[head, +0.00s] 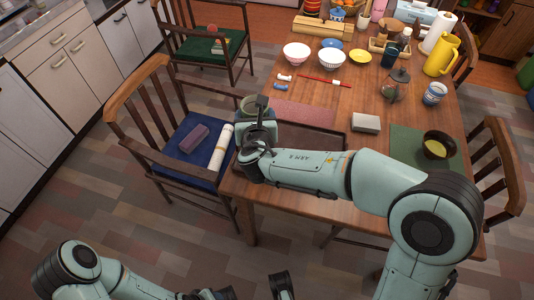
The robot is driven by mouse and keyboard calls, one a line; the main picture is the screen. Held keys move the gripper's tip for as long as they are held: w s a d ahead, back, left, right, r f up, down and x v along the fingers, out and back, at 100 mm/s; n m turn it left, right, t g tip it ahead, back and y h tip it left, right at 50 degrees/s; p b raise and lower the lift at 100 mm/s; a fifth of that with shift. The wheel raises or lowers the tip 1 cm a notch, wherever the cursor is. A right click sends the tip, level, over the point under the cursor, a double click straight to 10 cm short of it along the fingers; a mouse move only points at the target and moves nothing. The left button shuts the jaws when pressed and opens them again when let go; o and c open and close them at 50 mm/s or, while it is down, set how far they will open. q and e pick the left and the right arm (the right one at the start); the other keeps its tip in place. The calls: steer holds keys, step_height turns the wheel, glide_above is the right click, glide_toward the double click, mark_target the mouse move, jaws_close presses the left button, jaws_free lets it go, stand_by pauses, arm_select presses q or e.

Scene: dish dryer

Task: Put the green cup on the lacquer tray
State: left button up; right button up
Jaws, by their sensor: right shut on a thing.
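The green cup (248,105) is at the left edge of the table, with its rim showing. My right gripper (261,108) is shut on it, with a dark finger at the rim. The gripper hides the cup's lower part, so I cannot tell whether it touches anything below. The dark lacquer tray (330,141) lies on the table just right of the gripper, partly hidden by my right arm. My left gripper (252,291) is at the bottom edge, cut off by the frame, its fingers apart and nothing seen between them.
A dark bowl (437,146) is on a green mat (406,142). A chair with a blue seat (190,158) stands left of the table (350,98).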

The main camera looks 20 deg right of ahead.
step_height(320, 180, down, 10)
steer(key=b, duration=0.3)
step_height(320, 180, down, 6)
steer(key=shift+r+b, duration=0.15)
steer(key=shift+b, duration=0.7)
arm_select(q)
steer(key=w+a+f+t+y, duration=0.1)
steer(key=w+a+f+t, duration=0.1)
steer(key=w+a+f, duration=0.2)
steer(key=w+f, duration=0.2)
steer(key=w, duration=0.1)
steer(key=shift+w+n, duration=0.3)
steer(key=shift+w, duration=0.05)
steer(key=shift+f, duration=0.15)
arm_select(e)
steer(key=o, duration=1)
arm_select(q)
steer(key=shift+s+a+f, duration=0.1)
steer(key=shift+s+f, duration=0.1)
steer(key=shift+s, duration=0.15)
